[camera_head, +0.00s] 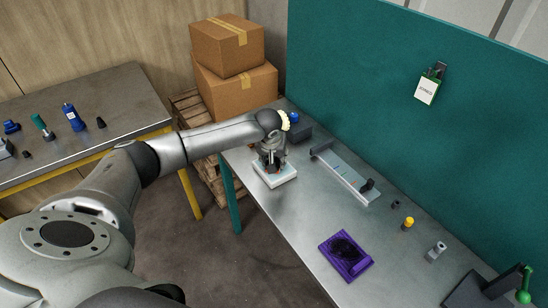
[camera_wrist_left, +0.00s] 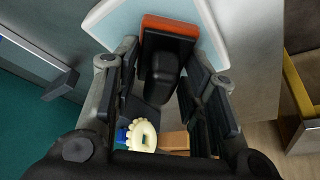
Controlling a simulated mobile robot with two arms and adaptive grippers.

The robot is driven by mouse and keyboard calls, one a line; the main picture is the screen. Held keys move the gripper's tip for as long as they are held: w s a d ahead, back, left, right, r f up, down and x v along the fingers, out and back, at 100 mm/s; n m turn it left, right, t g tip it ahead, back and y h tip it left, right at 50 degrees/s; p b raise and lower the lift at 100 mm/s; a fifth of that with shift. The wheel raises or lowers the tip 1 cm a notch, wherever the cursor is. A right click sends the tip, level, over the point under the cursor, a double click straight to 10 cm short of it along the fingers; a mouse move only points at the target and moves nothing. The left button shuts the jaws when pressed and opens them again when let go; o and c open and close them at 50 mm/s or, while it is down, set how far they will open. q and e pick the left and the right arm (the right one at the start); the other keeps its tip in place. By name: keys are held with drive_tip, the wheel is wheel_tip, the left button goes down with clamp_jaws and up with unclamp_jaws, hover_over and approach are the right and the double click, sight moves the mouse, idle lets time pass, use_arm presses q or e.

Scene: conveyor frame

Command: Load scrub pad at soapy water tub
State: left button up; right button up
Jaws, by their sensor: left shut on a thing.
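My left gripper (camera_head: 271,158) is over the white tub (camera_head: 288,178) at the near left corner of the steel table. In the left wrist view the left gripper (camera_wrist_left: 170,68) is shut on the black handle of the scrub pad (camera_wrist_left: 170,27), which has an orange-red block. The pad is over the pale blue water of the tub (camera_wrist_left: 97,14). I cannot tell whether the pad touches the water. In the head view the pad is mostly hidden by the gripper. My right gripper is not in view.
A dark box (camera_head: 300,132) stands just behind the gripper, with a cream scalloped thing (camera_head: 285,122) nearby. A long metal fixture (camera_head: 345,177) lies right of the tub. A purple tray (camera_head: 362,265) is nearer. A teal panel (camera_head: 350,80) closes the table's back.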

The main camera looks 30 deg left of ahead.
use_arm(q)
drive_tip(key=shift+s+f+p, duration=0.1)
drive_tip(key=shift+p, duration=0.3)
idle(1.7)
wheel_tip(320, 180, up, 7)
drive_tip(key=p, duration=0.8)
idle(0.4)
idle(0.4)
